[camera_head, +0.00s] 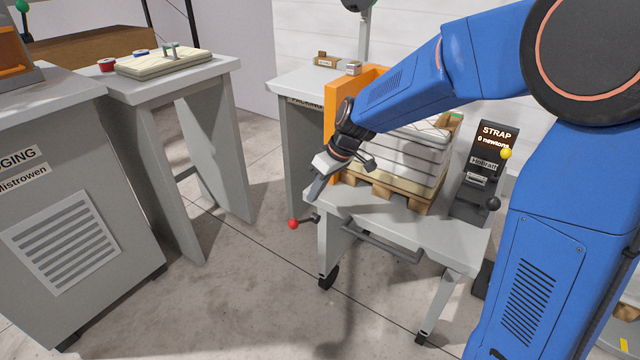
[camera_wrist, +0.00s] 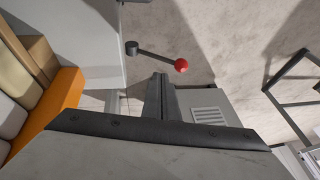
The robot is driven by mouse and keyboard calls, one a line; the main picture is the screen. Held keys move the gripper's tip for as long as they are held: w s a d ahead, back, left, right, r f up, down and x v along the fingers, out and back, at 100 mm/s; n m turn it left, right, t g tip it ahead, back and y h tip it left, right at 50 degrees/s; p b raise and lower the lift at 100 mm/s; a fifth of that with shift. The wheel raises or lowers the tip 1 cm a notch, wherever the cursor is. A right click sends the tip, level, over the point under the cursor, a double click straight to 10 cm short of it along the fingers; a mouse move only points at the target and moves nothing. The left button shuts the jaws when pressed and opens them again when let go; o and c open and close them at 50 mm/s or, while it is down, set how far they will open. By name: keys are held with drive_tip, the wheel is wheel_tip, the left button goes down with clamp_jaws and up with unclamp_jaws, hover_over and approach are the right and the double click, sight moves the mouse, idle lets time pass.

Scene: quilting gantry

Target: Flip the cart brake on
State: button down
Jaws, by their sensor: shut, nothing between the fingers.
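The brake lever (camera_head: 305,220) sticks out from the left side of the grey cart (camera_head: 458,242) and ends in a red ball knob (camera_head: 293,224). In the wrist view the red knob (camera_wrist: 182,65) lies just beyond my fingertips, to their right, and the lever's dark pivot (camera_wrist: 131,47) is to their left. My gripper (camera_head: 314,196) is shut and empty, pointing down above the lever at the cart's left edge. Its closed fingers also show in the wrist view (camera_wrist: 160,85). They appear apart from the lever, though the exact gap is hard to tell.
A wooden pallet with strapped white layers (camera_head: 405,155) stands on the cart beside an orange upright panel (camera_head: 333,125). A strap tester with a yellow knob (camera_head: 506,153) is at right. Grey benches (camera_head: 170,85) stand at left. The floor (camera_head: 240,290) left of the cart is clear.

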hover_over(304, 221)
drive_tip(key=d, duration=0.1)
wheel_tip(304, 221, down, 5)
drive_tip(key=shift+s+a+f, duration=0.3)
drive_tip(key=shift+s+f, duration=0.25)
drive_tip(key=shift+f, duration=0.15)
